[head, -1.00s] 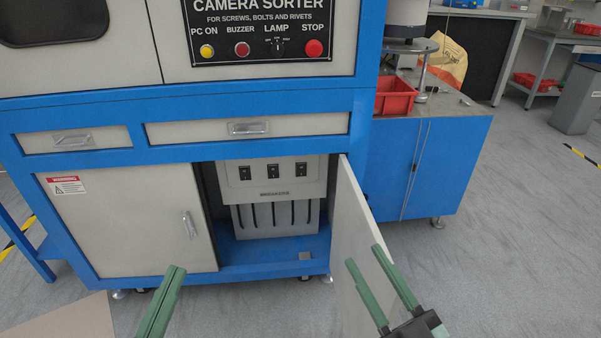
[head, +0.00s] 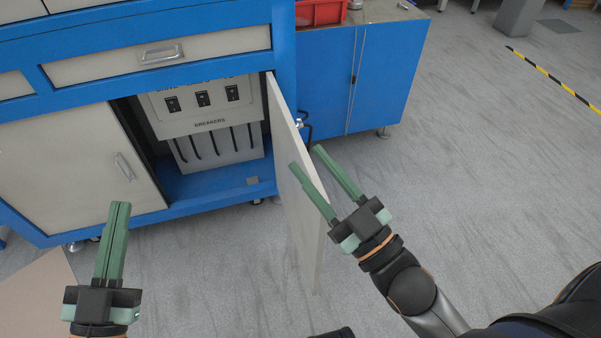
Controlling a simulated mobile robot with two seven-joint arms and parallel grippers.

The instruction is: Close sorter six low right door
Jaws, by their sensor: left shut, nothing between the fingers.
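The low right door (head: 294,205) of the sorter is a pale panel hinged at the right of the lower opening. It stands wide open, swung out towards me, with its inner face showing. A small part of its handle (head: 299,123) shows past its outer side. My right gripper (head: 304,157) is open, above and near the door's free edge. In the picture its left finger overlaps the door and its right finger lies on the outer side; I cannot tell whether they touch. My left gripper (head: 121,204) is shut and empty, in front of the low left door (head: 70,170), which is closed.
A breaker box (head: 205,105) with several cables shows inside the opening. A drawer (head: 160,50) is closed above it. A blue cabinet (head: 375,70) with a red bin (head: 322,10) stands to the right. The grey floor (head: 480,170) right of the door is clear.

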